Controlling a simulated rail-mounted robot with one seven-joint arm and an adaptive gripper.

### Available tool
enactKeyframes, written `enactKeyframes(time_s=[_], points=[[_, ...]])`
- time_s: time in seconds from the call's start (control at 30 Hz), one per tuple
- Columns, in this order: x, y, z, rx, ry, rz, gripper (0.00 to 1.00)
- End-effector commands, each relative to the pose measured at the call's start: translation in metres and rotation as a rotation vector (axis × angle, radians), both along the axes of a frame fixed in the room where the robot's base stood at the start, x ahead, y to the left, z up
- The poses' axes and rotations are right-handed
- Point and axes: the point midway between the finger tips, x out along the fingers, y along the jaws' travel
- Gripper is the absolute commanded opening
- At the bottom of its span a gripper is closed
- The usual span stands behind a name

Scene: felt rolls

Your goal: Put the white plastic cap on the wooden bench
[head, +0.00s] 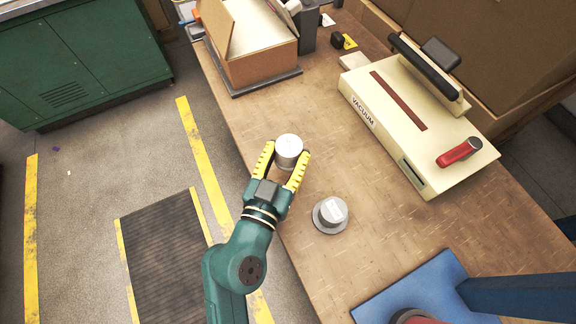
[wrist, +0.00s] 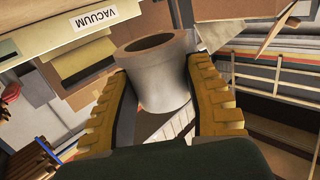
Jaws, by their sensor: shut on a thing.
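My gripper (head: 282,164) is shut on the white plastic cap (head: 288,147), a short round cylinder held between its yellow fingers. In the wrist view the cap (wrist: 158,72) shows a round rim with a hollow opening at its far end, with a finger against each side. In the head view the cap is over the near left edge area of the wooden bench (head: 250,115). I cannot tell whether it touches the bench top.
A grey round piece with a pale raised top (head: 331,214) stands on the bench right of my gripper. A cream vacuum machine (head: 400,115), a cardboard box (head: 255,58) and a blue mat (head: 400,285) also occupy the bench. Bare wood lies between them.

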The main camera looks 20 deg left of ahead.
Motion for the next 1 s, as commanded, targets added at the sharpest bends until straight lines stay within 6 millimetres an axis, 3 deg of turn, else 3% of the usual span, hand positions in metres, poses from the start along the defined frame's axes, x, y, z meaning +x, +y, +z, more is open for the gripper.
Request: enactKeyframes(time_s=[0.57, 1.0], points=[[-0.005, -0.003, 0.006, 0.0, 0.0, -0.069, 0.13], [-0.005, -0.003, -0.048, -0.001, 0.002, -0.069, 0.13]])
